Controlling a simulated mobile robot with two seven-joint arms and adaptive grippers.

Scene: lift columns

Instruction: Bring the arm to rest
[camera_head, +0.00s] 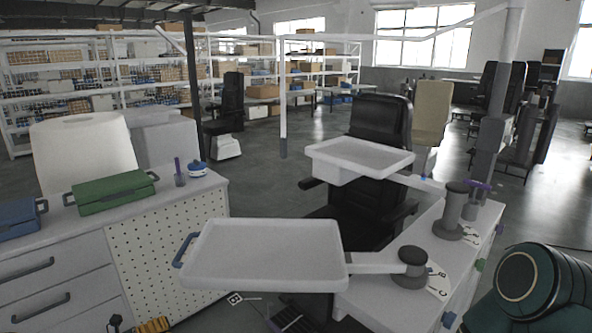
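My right arm shows as a dark green rounded link (535,285) at the lower right corner; its gripper is out of view. My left gripper cannot be made out clearly: only small dark and yellow parts (152,325) show at the bottom edge left of centre, and I cannot tell whether they belong to it. No held object is visible. Two white trays reach out from grey posts: the near tray (265,255) is lower, and the far tray (358,157) is higher. Their posts are a short near post (412,267) and a taller far post (453,212).
A white bench (390,290) carries the posts at right. A white cabinet (50,268) at left holds a green box (115,191), a blue box (17,218) and a blue-white item (196,169). A black office chair (375,122) stands behind the trays. Shelves line the back.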

